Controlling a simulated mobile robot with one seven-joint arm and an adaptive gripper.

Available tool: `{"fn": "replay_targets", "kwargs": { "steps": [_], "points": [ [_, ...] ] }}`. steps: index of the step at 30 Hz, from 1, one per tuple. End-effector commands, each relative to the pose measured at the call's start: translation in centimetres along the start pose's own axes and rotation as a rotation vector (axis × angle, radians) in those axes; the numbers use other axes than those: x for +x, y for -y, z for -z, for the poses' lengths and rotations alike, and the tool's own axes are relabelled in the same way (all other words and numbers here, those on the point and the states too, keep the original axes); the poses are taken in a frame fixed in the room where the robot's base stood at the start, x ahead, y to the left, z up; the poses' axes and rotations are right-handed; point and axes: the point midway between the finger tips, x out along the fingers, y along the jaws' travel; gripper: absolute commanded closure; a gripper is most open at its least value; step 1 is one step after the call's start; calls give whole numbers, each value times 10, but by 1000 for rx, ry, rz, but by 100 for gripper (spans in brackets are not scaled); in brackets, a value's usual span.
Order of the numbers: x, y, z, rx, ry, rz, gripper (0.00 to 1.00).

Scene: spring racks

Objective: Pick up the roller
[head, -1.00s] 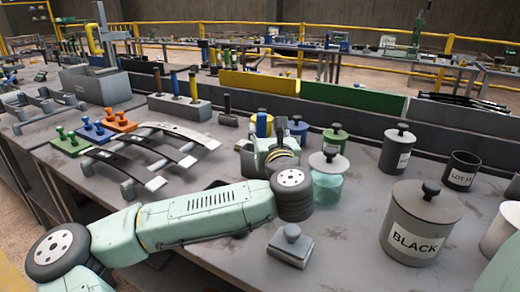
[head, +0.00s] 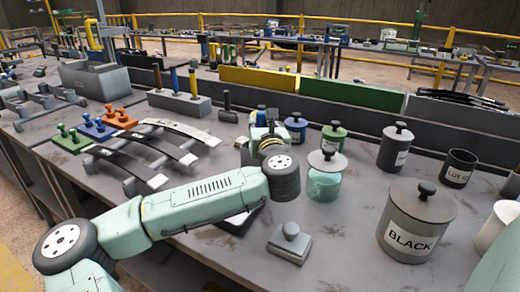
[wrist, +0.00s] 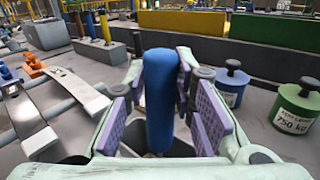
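A blue upright cylinder, which I take to be the roller (wrist: 160,95), stands in the middle of the wrist view. My gripper (wrist: 160,88) has its purple-padded fingers on either side of it. The fingers look spread, with a narrow dark gap at the cylinder's left; on the right the pad is very close, and I cannot tell if it touches.
Right of my gripper stand a blue lidded weight (head: 296,128), a green one (head: 333,137) and a glass jar (head: 324,182). To the left are curved leaf springs (head: 150,158) on a rack and a grey block with upright tools (head: 180,104). A grey knobbed block (head: 290,242) lies nearer.

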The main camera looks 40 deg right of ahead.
Motion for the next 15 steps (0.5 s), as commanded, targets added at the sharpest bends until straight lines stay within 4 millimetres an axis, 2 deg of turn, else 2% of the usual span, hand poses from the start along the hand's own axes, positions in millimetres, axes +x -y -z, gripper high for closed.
{"fn": "replay_targets", "kwargs": {
  "steps": [2,9,15],
  "points": [
    [0,0,0,0,0,0,84],
    [0,0,0,0,0,0,100],
    [0,0,0,0,1,0,100]
  ]
}}
